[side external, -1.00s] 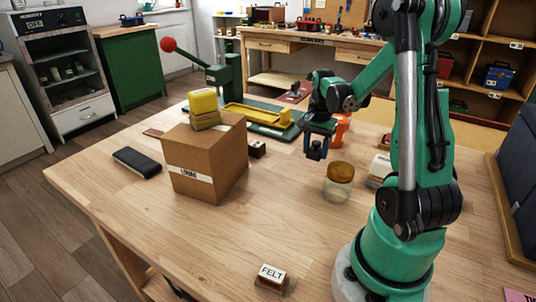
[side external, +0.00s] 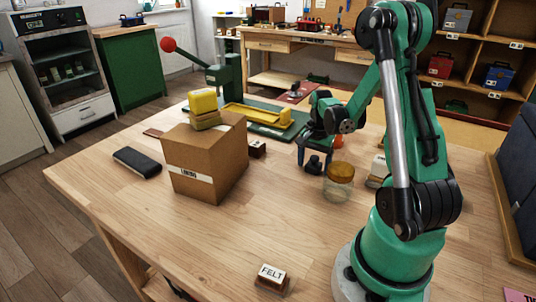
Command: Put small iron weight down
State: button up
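My gripper (side external: 315,164) is low over the table, just left of the glass jar. Its dark fingers point down on either side of a small dark piece (side external: 314,163), which looks like the iron weight. The piece is at or close to the tabletop. It is too small and dark to tell whether the fingers touch it or stand apart from it.
The jar (side external: 339,182) with a brown lid stands close to my gripper's right. A cardboard box (side external: 205,160) carries yellow blocks (side external: 203,102). A black case (side external: 137,162) lies left of the box. A FELT sign (side external: 272,275) is at the front.

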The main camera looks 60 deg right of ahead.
aim_at(315, 156)
jog(key=shift+r, duration=0.1)
notch_tip(315, 156, up, 12)
jog(key=w+a+n+t, duration=0.2)
jog(key=a+n+t, duration=0.1)
jog(key=a+n, duration=0.6)
jog(key=w+a+r+n+t, duration=0.1)
jog(key=a+n+t, duration=0.3)
jog(key=a+n, duration=0.5)
jog(key=w+a, duration=0.1)
jog(key=a, duration=0.5)
jog(key=shift+w+r, duration=0.15)
jog(key=shift+w, duration=0.2)
